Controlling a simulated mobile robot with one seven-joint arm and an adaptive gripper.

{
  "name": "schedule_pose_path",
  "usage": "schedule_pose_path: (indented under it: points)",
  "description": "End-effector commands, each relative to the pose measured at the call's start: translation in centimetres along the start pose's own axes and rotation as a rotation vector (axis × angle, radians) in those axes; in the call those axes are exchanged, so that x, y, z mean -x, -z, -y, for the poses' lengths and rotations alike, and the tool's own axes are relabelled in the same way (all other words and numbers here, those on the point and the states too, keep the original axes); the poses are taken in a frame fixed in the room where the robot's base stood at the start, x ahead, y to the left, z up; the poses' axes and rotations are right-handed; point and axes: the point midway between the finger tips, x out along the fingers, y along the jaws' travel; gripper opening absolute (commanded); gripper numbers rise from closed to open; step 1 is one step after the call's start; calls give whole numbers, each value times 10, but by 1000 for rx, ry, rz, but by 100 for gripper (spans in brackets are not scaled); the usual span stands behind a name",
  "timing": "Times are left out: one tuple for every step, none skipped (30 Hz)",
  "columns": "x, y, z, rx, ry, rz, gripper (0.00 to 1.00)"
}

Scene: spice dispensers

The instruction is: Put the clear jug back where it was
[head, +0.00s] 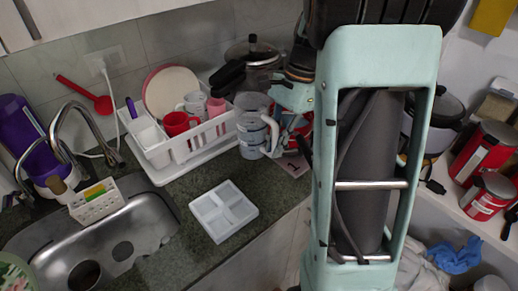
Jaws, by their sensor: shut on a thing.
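The clear jug (250,136) stands or hangs upright just right of the white dish rack, with its handle on the right side. My gripper (276,136) is at the jug's right side and is shut on the jug at its handle. The fingertips are small here and partly covered by the wrist, so the exact grip is hard to make out. I cannot tell whether the jug's base touches the counter. Another clear container (255,101) shows right behind the jug.
The white dish rack (180,150) holds cups, a red mug (178,123) and plates. A pot with a glass lid (256,58) stands behind. A white divided tray (224,210) lies on the dark counter (192,222) in front. The sink (100,238) is at left.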

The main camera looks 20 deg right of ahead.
Motion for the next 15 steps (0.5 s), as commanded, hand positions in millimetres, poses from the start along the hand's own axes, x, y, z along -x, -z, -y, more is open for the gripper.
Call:
schedule_pose_path:
  points:
    - [-11,2,7,-1,-5,4,0]
    - [-15,3,11,0,-4,3,0]
    - [-21,5,16,0,-4,3,0]
    - [-24,6,19,0,-3,1,0]
    - [-28,7,22,0,-3,2,0]
    - [-31,8,25,0,-2,2,0]
    - [-33,9,27,0,-1,2,0]
    - [-35,9,28,-1,-1,1,0]
    - [-36,10,30,-1,0,1,0]
    - [-37,10,30,0,0,1,0]
    - [-38,10,31,0,0,1,0]
    - [-40,11,32,0,0,1,0]
    - [-41,11,34,0,-1,1,0]
    - [-44,12,35,0,-1,1,0]
    - [-47,12,38,0,-3,2,0]
